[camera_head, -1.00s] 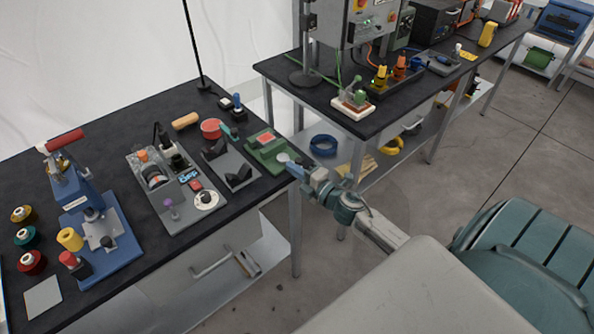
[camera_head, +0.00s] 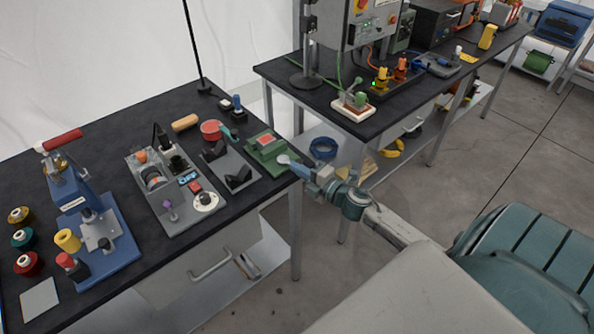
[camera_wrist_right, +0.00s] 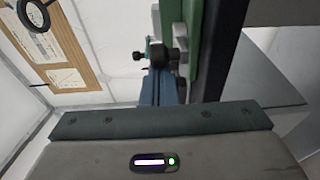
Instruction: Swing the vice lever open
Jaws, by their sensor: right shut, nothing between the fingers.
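The green vice (camera_head: 262,144) sits at the right end of the near dark table, with a red and white piece on top. A pale round end (camera_head: 284,159) shows at its right corner, by my gripper; I cannot tell if it is the lever. My right gripper (camera_head: 291,164) is shut and empty at the table's edge, close beside the vice. In the right wrist view the blue fingers (camera_wrist_right: 160,90) point at a dark knob and rod (camera_wrist_right: 158,56) beside the green vice body (camera_wrist_right: 208,45). Contact cannot be made out. My left gripper is out of view.
On the near table (camera_head: 112,120) stand a blue press (camera_head: 75,195), a grey control panel (camera_head: 172,190) and a grey cradle (camera_head: 232,170) close left of the vice. A second table with equipment stands behind, beyond a gap. A white board (camera_head: 354,106) sits at its corner.

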